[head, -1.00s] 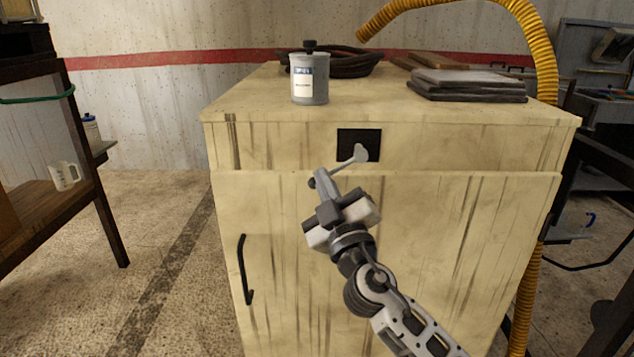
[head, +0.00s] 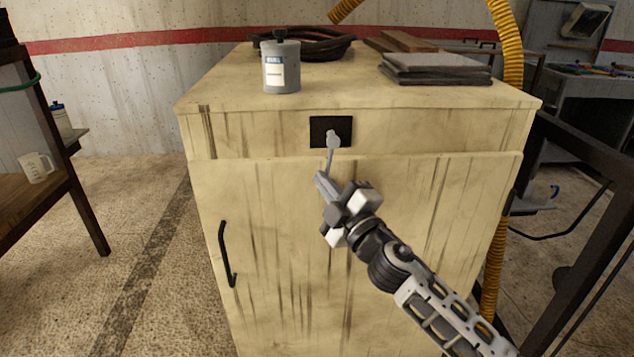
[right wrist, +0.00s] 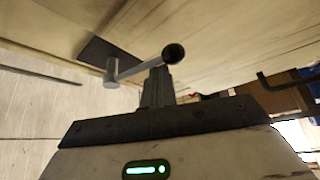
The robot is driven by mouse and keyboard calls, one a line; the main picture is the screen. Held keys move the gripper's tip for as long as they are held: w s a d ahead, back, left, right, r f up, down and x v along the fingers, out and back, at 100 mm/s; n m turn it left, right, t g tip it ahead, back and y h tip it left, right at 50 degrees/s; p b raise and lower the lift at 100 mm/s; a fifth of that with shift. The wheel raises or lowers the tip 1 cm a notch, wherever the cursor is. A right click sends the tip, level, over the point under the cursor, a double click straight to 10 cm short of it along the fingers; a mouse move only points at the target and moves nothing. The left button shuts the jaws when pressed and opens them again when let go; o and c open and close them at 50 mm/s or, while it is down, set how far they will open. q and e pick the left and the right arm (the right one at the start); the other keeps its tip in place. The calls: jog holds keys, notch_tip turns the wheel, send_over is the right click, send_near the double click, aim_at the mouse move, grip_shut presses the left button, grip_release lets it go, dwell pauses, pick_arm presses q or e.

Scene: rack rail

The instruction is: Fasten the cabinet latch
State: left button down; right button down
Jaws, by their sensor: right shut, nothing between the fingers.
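The pale yellow cabinet (head: 290,210) stands ahead with its door closed or nearly so. Its latch has a black plate (head: 319,126) above the door and a grey lever (head: 331,156) that hangs from a round pivot, nearly straight down across the door's top edge. My right gripper (head: 321,179) is shut and empty, its fingertips at the lever's lower end. In the right wrist view the lever (right wrist: 140,68) ends in a dark round knob (right wrist: 174,54) just beyond my fingertips (right wrist: 158,80); whether they touch I cannot tell. The head view hides the knob. My left gripper is out of view.
On the cabinet top stand a grey canister (head: 281,70), a dark coil (head: 305,45) and stacked dark slabs (head: 435,69). A black door handle (head: 226,255) is low on the left. A yellow hose (head: 508,60) runs behind at right. A shelf with a mug (head: 36,167) stands left.

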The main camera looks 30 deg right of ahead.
jog(key=shift+s+d, duration=0.2)
jog(key=shift+d, duration=0.35)
dwell(0.4)
jog(key=s+a+b, duration=0.1)
jog(key=s+a, duration=0.1)
jog(key=s, duration=0.7)
jog(key=shift+a, duration=0.25)
dwell(0.3)
jog(key=s+a+f+m+g, duration=0.3)
jog(key=s+f+m, duration=0.1)
jog(key=f, duration=0.5)
jog(key=s+a+f+m+g, duration=0.3)
jog(key=s+f, duration=0.3)
jog(key=f, duration=0.3)
jog(key=s+a+f+m+g+y, duration=0.1)
jog(key=s+a+f+m+g, duration=0.2)
jog(key=f, duration=0.6)
jog(key=shift+s+a+f+m+g, duration=0.15)
jog(key=shift+s+a+m+g, duration=0.25)
jog(key=shift+s+a+m, duration=0.45)
jog(key=shift+d, duration=0.1)
